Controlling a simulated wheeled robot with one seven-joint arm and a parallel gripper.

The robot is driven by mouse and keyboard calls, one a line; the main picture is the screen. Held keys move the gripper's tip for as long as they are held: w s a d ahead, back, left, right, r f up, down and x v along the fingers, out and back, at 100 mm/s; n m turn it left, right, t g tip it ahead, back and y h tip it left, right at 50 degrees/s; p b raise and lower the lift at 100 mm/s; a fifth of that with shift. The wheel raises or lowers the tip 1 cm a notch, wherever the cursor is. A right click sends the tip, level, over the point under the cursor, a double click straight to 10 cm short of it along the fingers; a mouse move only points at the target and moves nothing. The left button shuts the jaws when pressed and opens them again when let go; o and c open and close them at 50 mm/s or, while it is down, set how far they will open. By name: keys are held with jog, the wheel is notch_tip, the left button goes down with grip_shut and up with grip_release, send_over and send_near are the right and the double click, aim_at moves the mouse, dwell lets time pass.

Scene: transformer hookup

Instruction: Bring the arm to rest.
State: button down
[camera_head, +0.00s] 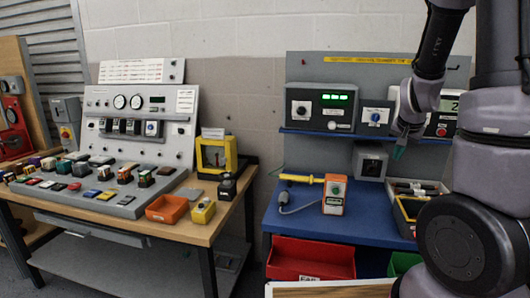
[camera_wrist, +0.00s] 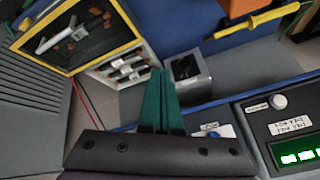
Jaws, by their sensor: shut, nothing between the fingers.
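My gripper (camera_head: 399,147) is at the right of the head view, in front of the upright grey panel and above the blue bench. Its two green fingers (camera_wrist: 162,101) are together with nothing between them. In the head view my arm comes down from the top right and hides part of the panel and of the right-hand meter.
The blue bench (camera_head: 300,222) holds an orange tester (camera_head: 334,195) and a yellow probe (camera_head: 301,179). A shelf carries a green-lit meter (camera_head: 321,107). A red bin (camera_head: 309,260) is below. The wooden table (camera_head: 196,234) at left holds a control console (camera_head: 139,122) and an orange tray (camera_head: 167,209).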

jog(key=s+a+r+n+t+y, duration=0.1)
jog(key=s+a+r+y, duration=0.1)
jog(key=s+a+r, duration=0.3)
jog(key=s+a+r+n+y, duration=0.1)
jog(key=s+a+r+y, duration=0.1)
jog(key=a+r, duration=0.45)
jog(key=s+a+r+n, duration=0.1)
jog(key=s+a+r, duration=0.1)
jog(key=s+r, duration=0.2)
jog(key=s+a+r+n, duration=0.1)
jog(key=s+a+r, duration=0.1)
jog(key=s, duration=0.7)
jog(key=shift+a+r, duration=0.35)
jog(key=shift+r, duration=0.55)
